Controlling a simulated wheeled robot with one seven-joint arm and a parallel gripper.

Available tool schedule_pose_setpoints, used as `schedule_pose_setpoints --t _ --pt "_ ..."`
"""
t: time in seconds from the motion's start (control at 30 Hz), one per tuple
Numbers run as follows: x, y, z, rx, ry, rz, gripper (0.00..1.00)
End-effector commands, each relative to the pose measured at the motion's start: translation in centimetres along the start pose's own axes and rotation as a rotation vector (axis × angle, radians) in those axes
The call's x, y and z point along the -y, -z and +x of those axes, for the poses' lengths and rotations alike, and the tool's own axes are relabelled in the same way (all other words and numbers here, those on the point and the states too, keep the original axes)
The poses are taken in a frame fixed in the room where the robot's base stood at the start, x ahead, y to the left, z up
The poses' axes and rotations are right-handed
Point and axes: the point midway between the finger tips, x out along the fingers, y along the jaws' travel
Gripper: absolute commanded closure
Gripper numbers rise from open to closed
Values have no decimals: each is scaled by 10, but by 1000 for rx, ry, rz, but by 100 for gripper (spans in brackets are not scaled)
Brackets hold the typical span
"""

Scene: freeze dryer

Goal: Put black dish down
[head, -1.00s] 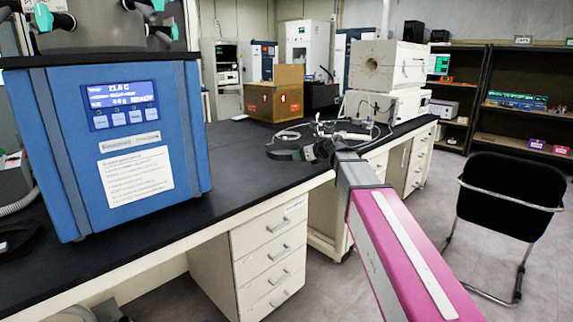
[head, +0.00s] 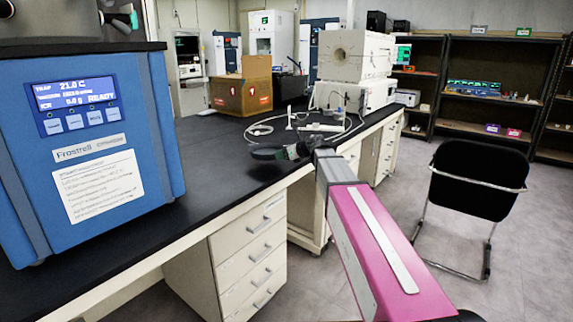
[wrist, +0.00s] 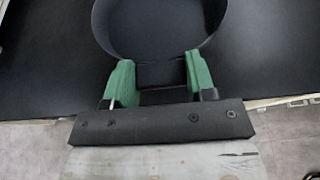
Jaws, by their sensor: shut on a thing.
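The black dish (wrist: 158,45) is a round, shallow dish at the top of the wrist view, partly cut off by the frame edge. My gripper (wrist: 157,75) has green fingers on either side of a dark block at the dish's near side, and is shut on it. In the head view the dark dish (head: 266,152) is at the end of my arm, over the black bench top (head: 215,145) near its front edge. I cannot tell whether the dish touches the bench.
A blue freeze dryer (head: 150,150) stands at the left. A cardboard box (head: 240,92), loose cables and a white boxy instrument (head: 355,55) are farther back. The bench between freeze dryer and dish is clear. A black chair (head: 478,180) stands on the floor at the right.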

Motion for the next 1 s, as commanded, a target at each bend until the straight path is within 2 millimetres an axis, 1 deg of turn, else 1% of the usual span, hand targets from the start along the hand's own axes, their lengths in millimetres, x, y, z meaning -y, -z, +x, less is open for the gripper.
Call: schedule_pose_setpoints --t 0.03,0.17,0.33,0.5,0.6,0.97,1.0 --pt "7 4 1 0 0 1 82" --pt "14 9 0 0 -1 0 82" --pt "15 18 4 0 -2 1 82" --pt "15 39 12 -1 -1 1 82" --pt "14 47 15 0 -2 0 82" --pt "14 49 17 1 -1 0 82" --pt "14 49 16 0 -1 -1 36"
